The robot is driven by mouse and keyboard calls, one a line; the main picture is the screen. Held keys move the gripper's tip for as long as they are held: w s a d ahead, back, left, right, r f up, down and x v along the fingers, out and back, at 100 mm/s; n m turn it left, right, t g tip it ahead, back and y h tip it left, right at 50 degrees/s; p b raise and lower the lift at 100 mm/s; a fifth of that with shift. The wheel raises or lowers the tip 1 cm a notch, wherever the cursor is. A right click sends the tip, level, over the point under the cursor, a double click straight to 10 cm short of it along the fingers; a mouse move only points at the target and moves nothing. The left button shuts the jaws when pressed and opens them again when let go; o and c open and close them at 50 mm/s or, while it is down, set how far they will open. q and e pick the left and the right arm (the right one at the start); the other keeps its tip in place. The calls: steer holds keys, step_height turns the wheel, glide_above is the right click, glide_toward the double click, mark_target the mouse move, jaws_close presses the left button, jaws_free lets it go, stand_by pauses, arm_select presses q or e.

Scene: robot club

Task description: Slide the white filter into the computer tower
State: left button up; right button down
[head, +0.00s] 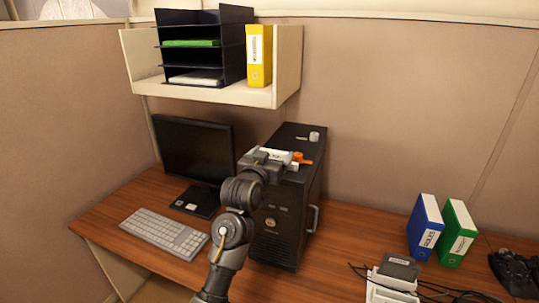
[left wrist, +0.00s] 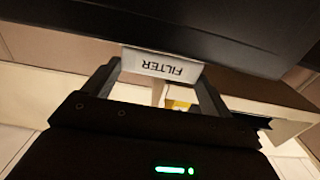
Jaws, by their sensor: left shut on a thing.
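The black computer tower (head: 280,222) stands upright on the desk; its dark casing (left wrist: 215,25) fills the top of the left wrist view. My left gripper (head: 277,157) is at the tower's upper front. It is shut on the white filter (left wrist: 160,66), whose "FILTER" label reads upside down between the two fingers in the left wrist view. The filter's far side is hidden against the dark casing, so I cannot tell how deep it sits. Only a little white shows at the gripper in the head view. My right gripper is not in view.
An orange piece (head: 302,158) shows beside the gripper, and a small grey object (head: 314,136) sits on the tower. A monitor (head: 193,150) and keyboard (head: 165,233) are left. The shelf (head: 287,65) overhangs behind. Blue and green binders (head: 425,228) stand right.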

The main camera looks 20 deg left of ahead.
arm_select(q)
steer(key=shift+f, duration=0.15)
steer(key=o, duration=1.1)
step_height(320, 180, up, 7)
steer(key=p, duration=0.7)
stand_by(0.5)
